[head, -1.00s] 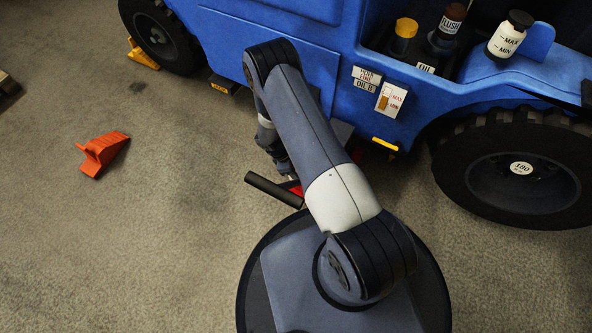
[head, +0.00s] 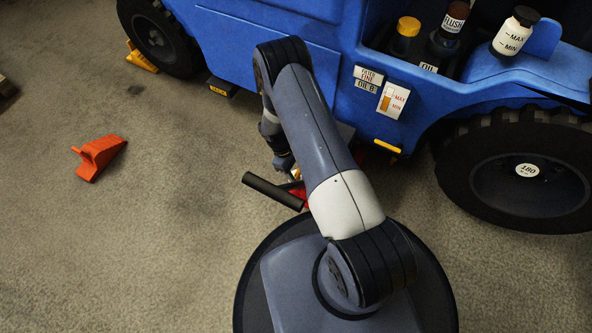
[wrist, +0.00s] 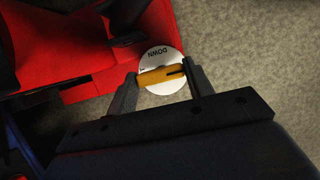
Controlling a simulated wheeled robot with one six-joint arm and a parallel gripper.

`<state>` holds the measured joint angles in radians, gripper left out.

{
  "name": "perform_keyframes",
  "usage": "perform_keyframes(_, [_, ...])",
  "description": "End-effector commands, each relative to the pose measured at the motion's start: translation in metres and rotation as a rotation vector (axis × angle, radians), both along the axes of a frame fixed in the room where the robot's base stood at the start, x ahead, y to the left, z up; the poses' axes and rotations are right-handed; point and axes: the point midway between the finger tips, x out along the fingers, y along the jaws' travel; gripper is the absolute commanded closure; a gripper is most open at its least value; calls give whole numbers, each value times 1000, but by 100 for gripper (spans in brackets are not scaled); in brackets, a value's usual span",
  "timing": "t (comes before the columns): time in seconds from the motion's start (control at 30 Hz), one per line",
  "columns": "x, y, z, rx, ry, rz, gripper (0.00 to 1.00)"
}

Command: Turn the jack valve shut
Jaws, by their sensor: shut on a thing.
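The plate sits at the edge of the red jack (wrist: 100,50). In the head view my arm hides most of the jack; a bit of red and its black handle (head: 272,191) show beside the arm. The gripper and valve are largely hidden there.
The blue vehicle (head: 285,65) stands just beyond my arm, with a black wheel (head: 515,178) at right and another (head: 155,38) at far left. An orange chock (head: 99,156) lies on the open carpet at left. Bottles, including a white one (head: 515,32), stand on the vehicle.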

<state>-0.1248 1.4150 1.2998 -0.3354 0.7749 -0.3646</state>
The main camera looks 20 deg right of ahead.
Motion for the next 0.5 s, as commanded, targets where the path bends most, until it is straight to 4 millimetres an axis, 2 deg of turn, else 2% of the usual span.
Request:
perform_keyframes(0.27, [-1, 0, 0, 0, 0, -4, 74])
perform_keyframes(0.3, [-1, 0, 0, 0, 0, -4, 48])
perform_keyframes(0.5, [0, 0, 0, 0, 0, -2, 32])
